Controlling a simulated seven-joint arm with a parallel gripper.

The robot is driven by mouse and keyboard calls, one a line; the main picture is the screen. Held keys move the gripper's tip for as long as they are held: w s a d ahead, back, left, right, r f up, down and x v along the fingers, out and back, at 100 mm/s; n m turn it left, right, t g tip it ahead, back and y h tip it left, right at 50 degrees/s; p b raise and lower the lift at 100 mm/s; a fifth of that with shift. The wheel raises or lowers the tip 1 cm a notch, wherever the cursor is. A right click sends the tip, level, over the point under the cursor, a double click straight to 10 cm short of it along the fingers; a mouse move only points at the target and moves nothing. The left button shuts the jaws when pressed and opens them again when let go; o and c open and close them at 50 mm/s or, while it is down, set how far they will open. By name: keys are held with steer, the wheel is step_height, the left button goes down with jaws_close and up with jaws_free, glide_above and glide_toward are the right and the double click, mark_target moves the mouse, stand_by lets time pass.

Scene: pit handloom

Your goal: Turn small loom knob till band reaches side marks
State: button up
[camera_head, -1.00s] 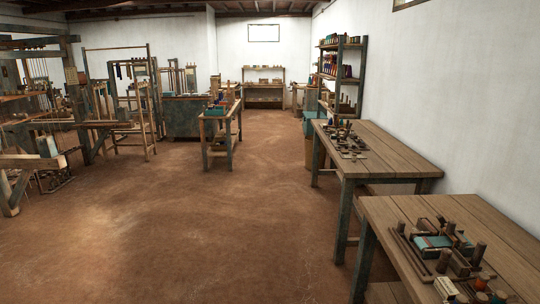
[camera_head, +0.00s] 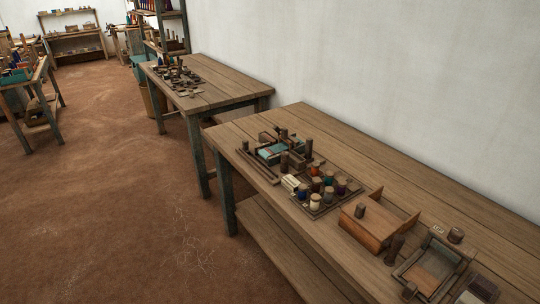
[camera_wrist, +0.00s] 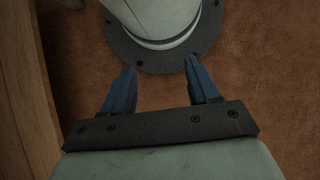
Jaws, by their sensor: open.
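A small wooden loom (camera_head: 276,151) with a teal band (camera_head: 270,152) lies on the near wooden table, toward its far end. Dark upright pegs or knobs stand around it; which one is the turning knob is too small to tell. The side marks cannot be made out. My gripper (camera_wrist: 158,74) shows only in the wrist view. It is open and empty, pointing down past my own base toward the brown floor, away from the loom.
On the near table (camera_head: 370,170), right of the loom, are a tray of thread spools (camera_head: 322,192), a wooden box (camera_head: 372,224) and an open tray (camera_head: 432,268). A second table (camera_head: 225,92) stands beyond.

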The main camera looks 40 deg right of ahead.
steer(key=w+r+t, duration=0.2)
steer(key=w+r, duration=0.5)
steer(key=w, duration=0.5)
steer(key=w+r+t, duration=0.3)
steer(key=w+r, duration=0.3)
steer(key=w, duration=0.5)
steer(key=w+d+r+t, duration=0.2)
steer(key=w+d+r, duration=0.6)
steer(key=w+r, duration=0.6)
steer(key=t, duration=0.4)
glide_toward(285, 152)
steer(key=shift+m, duration=0.4)
steer(key=x, duration=0.8)
steer(key=shift+a+f, duration=0.1)
steer(key=shift+f, duration=0.3)
steer(key=shift+c, duration=0.3)
